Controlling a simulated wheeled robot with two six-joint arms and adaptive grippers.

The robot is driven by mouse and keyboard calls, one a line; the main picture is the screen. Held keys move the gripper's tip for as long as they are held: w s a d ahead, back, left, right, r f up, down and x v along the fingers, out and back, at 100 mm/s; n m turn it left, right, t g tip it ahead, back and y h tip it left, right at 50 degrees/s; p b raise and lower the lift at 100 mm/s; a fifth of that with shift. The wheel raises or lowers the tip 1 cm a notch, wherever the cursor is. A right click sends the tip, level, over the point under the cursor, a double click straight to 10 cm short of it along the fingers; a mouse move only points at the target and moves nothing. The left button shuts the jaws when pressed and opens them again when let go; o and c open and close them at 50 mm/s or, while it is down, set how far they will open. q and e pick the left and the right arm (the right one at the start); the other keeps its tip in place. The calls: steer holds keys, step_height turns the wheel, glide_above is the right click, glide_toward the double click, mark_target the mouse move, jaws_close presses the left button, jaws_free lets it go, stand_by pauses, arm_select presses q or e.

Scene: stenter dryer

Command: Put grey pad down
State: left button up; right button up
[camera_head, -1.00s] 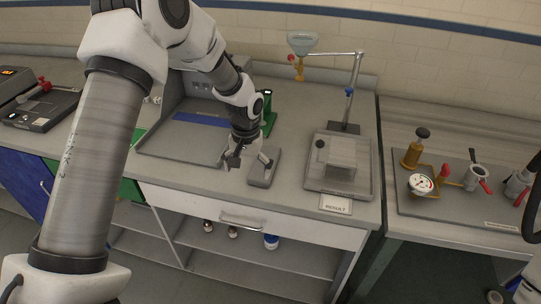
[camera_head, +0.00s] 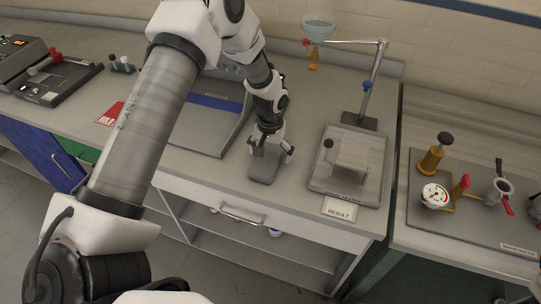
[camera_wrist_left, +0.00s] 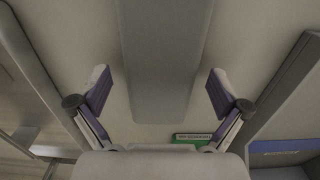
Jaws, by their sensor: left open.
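The grey pad (camera_head: 264,167) lies on the bench top, between the tray with a blue strip and the RESULT stand. It is a long, rounded grey block. It also shows in the left wrist view (camera_wrist_left: 165,65), running between the two fingers. My left gripper (camera_head: 270,150) is right above the pad, pointing down, with its fingers spread. In the left wrist view the left gripper (camera_wrist_left: 158,90) is open, one finger on each side of the pad, with gaps between. The gripper covers the pad's far end in the head view. My right gripper is out of view.
A tray with a blue strip (camera_head: 205,137) stands left of the pad. A stand with a grey block (camera_head: 351,155) and a RESULT label (camera_head: 339,208) is to the right. A red HOLD card (camera_head: 109,114) lies further left. A gauge plate (camera_head: 470,218) is on the right bench.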

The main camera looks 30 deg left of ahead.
arm_select(q)
steer(key=shift+s+r, duration=0.3)
steer(key=shift+s, duration=0.15)
steer(key=c, duration=0.8)
steer(key=shift+c, duration=0.9)
steer(key=shift+w+d, duration=0.1)
steer(key=shift+c, duration=0.4)
